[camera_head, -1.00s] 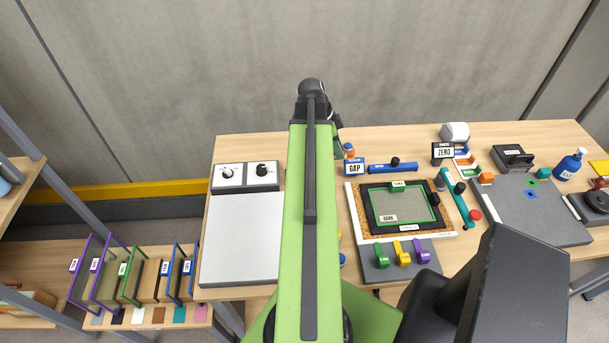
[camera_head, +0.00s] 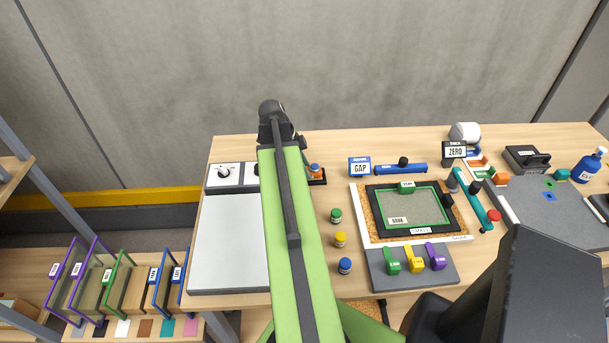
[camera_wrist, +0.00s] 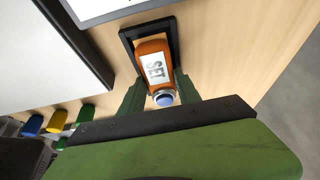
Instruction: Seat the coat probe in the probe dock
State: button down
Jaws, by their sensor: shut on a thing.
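The coat probe, an orange body labelled SET (camera_wrist: 154,66) with a silver ring and blue end, is between the two dark green fingers of my gripper (camera_wrist: 160,92) in the wrist view. My gripper is shut on it. The probe dock, a black rimmed frame (camera_wrist: 125,38), lies around or beneath the probe's far part. I cannot tell whether the probe rests in it or hovers just above. In the head view the orange probe (camera_head: 315,169) shows over the black dock (camera_head: 319,182), right of my arm, which hides part of the dock. The fingers are not clear there.
A white panel (camera_head: 228,243) lies left of my arm. Green, yellow and blue pots (camera_head: 340,240) stand in front of the dock. A GAP sign (camera_head: 360,167) and blue bar (camera_head: 402,168) are to its right. A framed cork board (camera_head: 376,223) lies farther right.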

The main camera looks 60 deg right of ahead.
jog(key=shift+f, duration=0.45)
jog(key=c, duration=0.9)
grip_release()
jog(key=shift+o, duration=0.2)
jog(key=shift+r+p, duration=0.55)
jog(key=shift+p, duration=0.05)
jog(key=p+v, duration=1)
jog(key=v, duration=0.1)
jog(key=shift+w, duration=0.15)
jog(key=shift+a, duration=0.15)
